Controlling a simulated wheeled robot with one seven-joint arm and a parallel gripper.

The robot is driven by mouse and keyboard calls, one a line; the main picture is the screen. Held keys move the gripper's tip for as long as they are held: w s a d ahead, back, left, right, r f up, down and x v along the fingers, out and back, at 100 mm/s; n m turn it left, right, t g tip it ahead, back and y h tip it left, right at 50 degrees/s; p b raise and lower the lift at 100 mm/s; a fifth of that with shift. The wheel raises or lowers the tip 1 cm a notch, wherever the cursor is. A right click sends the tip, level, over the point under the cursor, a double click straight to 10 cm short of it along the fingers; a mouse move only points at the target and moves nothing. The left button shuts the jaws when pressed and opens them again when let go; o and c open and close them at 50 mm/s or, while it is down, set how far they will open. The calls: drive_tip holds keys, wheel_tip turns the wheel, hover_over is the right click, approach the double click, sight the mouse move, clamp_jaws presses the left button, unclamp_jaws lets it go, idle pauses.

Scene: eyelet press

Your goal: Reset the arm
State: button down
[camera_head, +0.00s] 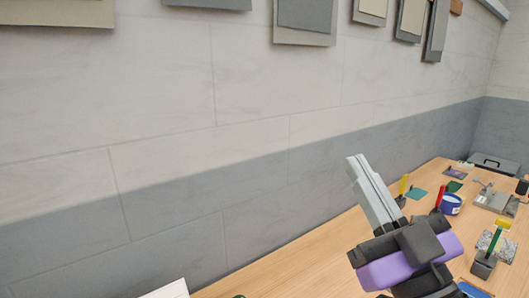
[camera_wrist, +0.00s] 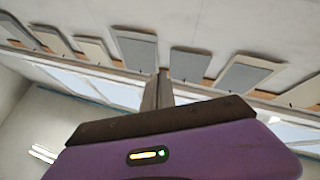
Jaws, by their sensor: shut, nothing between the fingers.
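My gripper (camera_head: 371,188) is raised above the wooden table in the head view, its pale grey fingers pointing up and to the left. The two fingers lie together with nothing held between them. Its purple and black body shows below the fingers. In the wrist view my gripper (camera_wrist: 158,92) points up towards the wall and the hanging panels. The purple housing fills the lower part of that view. The fingers touch nothing in either view.
The wooden table (camera_head: 320,255) runs along the grey wall (camera_head: 160,150). A blue round container (camera_head: 451,204), a grey metal device (camera_head: 492,199), a dark box (camera_head: 494,164) and small tools stand at the right. Panels (camera_head: 305,16) hang high on the wall. The table's near left part is mostly clear.

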drive_tip(key=s+d+f+m+g+h, duration=0.1)
drive_tip(key=s+d+f+m+h, duration=0.4)
drive_tip(key=f, duration=0.4)
drive_tip(key=s+d+f+m+h, duration=0.3)
drive_tip(key=s+f+m+h, duration=0.2)
drive_tip(key=f+m+h, duration=0.3)
drive_tip(key=s+f+n+g+y, duration=0.4)
drive_tip(key=s+f+n+g, duration=0.2)
drive_tip(key=s+f, duration=1.3)
drive_tip(key=s+g, duration=0.1)
drive_tip(key=s, duration=0.3)
drive_tip(key=shift+s+a+n+g+y, duration=0.15)
drive_tip(key=shift+a+n+g+y, duration=0.15)
drive_tip(key=shift+a, duration=0.05)
drive_tip(key=shift+f, duration=0.1)
drive_tip(key=shift+s, duration=0.1)
